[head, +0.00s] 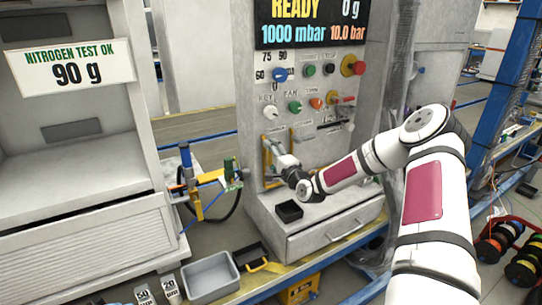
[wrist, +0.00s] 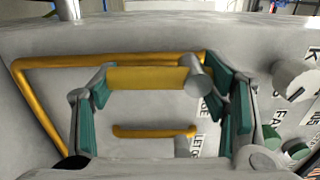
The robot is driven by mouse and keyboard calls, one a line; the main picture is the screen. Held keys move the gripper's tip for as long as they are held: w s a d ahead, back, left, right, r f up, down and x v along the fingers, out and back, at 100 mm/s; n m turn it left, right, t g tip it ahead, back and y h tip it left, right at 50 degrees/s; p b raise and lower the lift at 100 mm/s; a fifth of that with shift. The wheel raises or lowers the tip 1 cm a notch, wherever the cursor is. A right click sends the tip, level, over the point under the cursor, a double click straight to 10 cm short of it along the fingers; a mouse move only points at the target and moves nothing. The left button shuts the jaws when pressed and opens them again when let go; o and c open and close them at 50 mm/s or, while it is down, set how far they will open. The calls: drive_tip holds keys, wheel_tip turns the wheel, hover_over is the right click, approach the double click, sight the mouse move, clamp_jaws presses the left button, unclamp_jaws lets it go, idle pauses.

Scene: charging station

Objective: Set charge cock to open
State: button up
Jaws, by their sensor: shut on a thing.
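A yellow bar handle with a grey round hub, seemingly the charge cock (wrist: 145,77), lies nearly level across the wrist view. My gripper (wrist: 162,82) has its teal-padded fingers at the two ends of this handle, the left pad at the bar's free end and the right pad by the hub. It is shut on the handle. In the head view my gripper (head: 288,163) is against the lower front of the grey panel (head: 250,120), and hides most of the handle. Lettering beside the hub is partly covered, so I cannot read the cock's marked position.
A bent yellow rail (wrist: 130,62) runs behind the handle, and a shorter yellow bar (wrist: 155,132) lies below it. Knobs (head: 295,106) sit above my gripper. A black tray (head: 289,211) is on the ledge below. A hose coupling (head: 205,182) stands at left.

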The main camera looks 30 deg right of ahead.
drive_tip(key=o, duration=1.7)
drive_tip(key=s, duration=1.2)
